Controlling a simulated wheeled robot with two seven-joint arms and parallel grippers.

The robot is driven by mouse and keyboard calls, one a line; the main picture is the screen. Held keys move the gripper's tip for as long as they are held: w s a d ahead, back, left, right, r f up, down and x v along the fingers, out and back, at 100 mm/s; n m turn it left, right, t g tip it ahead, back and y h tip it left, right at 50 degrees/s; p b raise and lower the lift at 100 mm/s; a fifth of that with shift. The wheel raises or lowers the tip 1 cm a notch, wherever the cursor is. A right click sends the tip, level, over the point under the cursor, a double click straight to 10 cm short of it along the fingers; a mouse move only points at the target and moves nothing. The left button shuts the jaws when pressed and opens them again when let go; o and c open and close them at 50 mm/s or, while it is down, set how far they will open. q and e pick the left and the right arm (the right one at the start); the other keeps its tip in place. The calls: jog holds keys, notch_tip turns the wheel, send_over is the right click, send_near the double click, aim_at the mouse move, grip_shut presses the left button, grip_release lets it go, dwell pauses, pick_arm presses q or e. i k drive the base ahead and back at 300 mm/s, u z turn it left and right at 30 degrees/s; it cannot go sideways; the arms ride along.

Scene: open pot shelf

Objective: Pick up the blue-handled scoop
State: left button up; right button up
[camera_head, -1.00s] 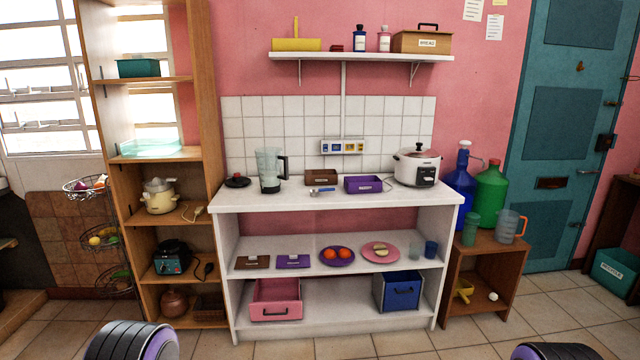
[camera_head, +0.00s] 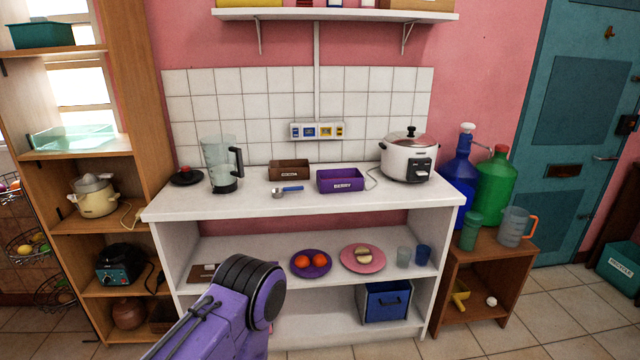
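The blue-handled scoop (camera_head: 288,190) lies on the white counter top, in front of the brown box and left of the purple box. Its metal bowl points left and its blue handle points right. My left arm, purple with a black ribbed joint, comes in from the bottom of the head view and stands in front of the lower shelves, well below and apart from the scoop. Its gripper is not visible. My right arm and gripper are out of view.
A brown box (camera_head: 289,170) and a purple box (camera_head: 340,181) stand close to the scoop. A blender (camera_head: 222,165) is to the left and a rice cooker (camera_head: 408,158) to the right. The front of the white counter (camera_head: 330,204) is clear.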

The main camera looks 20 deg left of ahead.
aim_at(277, 193)
jog(key=u, duration=0.05)
jog(key=i, duration=1.05)
jog(key=u, duration=0.35)
